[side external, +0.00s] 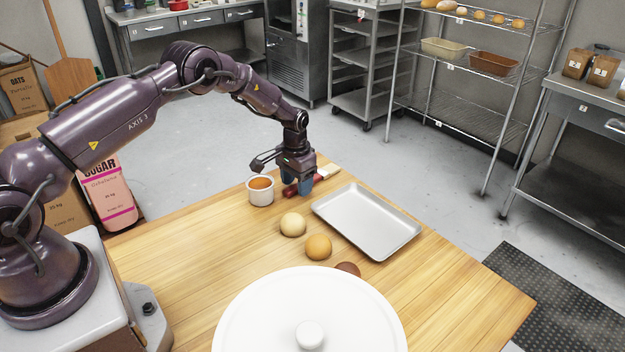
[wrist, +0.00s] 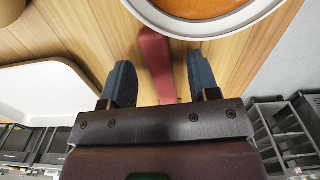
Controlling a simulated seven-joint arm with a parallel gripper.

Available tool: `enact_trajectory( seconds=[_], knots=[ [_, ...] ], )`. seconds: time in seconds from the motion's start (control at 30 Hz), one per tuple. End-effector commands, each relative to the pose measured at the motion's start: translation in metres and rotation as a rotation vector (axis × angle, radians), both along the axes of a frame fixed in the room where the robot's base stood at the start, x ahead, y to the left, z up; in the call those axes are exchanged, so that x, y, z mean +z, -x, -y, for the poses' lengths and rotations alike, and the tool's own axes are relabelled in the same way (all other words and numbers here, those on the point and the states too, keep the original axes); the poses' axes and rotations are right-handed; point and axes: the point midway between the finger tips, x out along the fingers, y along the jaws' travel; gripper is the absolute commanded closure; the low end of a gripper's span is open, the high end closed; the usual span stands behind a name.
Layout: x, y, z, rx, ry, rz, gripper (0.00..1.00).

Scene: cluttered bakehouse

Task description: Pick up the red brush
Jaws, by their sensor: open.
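The red brush (side external: 290,190) lies on the wooden table between a small white cup and a metal tray, with its pale bristle end (side external: 328,172) toward the tray's far side. My gripper (side external: 303,188) is over its handle, pointing down. In the wrist view, the red handle (wrist: 156,52) runs between the two blue fingers of my gripper (wrist: 161,68), with a gap on each side. The fingers are open and hold nothing. My gripper's body hides the brush's other end in the wrist view. I cannot tell exactly how low the fingertips are.
The white cup (side external: 260,194) with orange contents stands close left of the brush. The metal tray (side external: 368,243) lies close right. Buns (side external: 318,246) and a large white lid (side external: 270,325) sit nearer the camera. Bare table lies left of the buns.

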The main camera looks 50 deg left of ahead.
Motion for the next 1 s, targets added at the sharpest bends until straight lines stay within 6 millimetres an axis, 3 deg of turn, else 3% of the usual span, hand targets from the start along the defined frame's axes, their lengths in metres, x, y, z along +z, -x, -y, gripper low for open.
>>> enact_trajectory(
  seconds=[0.27, 0.47, 0.83, 1.0],
  knots=[
    [-0.003, 0.000, 0.000, 0.000, 0.000, 0.001, 0.45],
    [-0.003, 0.000, 0.000, 0.000, 0.000, 0.001, 0.91],
    [-0.001, 0.000, 0.000, 0.000, 0.000, 0.002, 0.92],
    [0.012, -0.001, -0.001, 0.000, -0.001, 0.004, 0.92]
  ],
)
